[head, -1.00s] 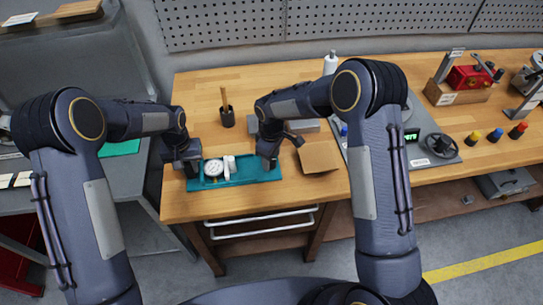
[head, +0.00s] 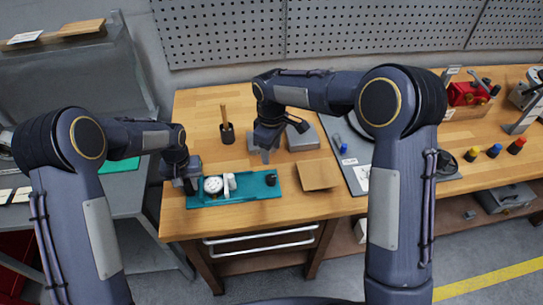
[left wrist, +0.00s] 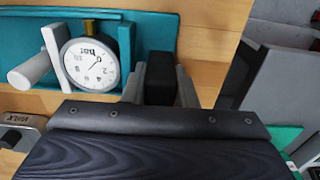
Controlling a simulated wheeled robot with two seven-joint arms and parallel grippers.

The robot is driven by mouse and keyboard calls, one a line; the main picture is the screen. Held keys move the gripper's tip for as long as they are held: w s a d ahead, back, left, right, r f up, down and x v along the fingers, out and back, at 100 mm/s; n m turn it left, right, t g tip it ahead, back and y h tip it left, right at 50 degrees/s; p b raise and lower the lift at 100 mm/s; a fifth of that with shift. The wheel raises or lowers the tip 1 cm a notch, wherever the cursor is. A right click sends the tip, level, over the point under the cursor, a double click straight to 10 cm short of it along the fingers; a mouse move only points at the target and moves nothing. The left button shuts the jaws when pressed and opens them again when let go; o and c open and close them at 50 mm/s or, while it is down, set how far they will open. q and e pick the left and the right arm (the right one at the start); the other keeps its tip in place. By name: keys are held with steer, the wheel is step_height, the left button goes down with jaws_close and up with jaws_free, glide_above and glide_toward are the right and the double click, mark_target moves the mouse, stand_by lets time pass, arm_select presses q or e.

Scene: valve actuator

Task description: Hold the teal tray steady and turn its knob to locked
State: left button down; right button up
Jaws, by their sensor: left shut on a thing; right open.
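The teal tray (head: 250,190) lies near the bench's front edge. It carries a white round gauge (head: 213,185) and a white fitting (head: 230,182). A small black knob (head: 271,179) stands at its right end; its setting is too small to read. My left gripper (head: 189,187) is at the tray's left end. In the left wrist view its fingers (left wrist: 161,84) are shut on a black block (left wrist: 160,72) at the tray (left wrist: 155,30). My right gripper (head: 265,156) is open and empty, behind the tray and apart from the knob.
A brown square pad (head: 318,174) lies just right of the tray. A dark cup with a wooden handle (head: 227,132) and a grey block (head: 302,138) stand behind. A grey panel (head: 352,171) is further right, partly hidden by my right arm. The back-left bench top is clear.

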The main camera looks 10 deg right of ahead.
arm_select(q)
steer(key=shift+s+f, duration=0.25)
steer(key=shift+f, duration=0.05)
steer(key=c, duration=1.6)
jaws_free()
steer(key=o, duration=0.5)
steer(key=shift+w, duration=0.2)
steer(key=shift+r, duration=0.15)
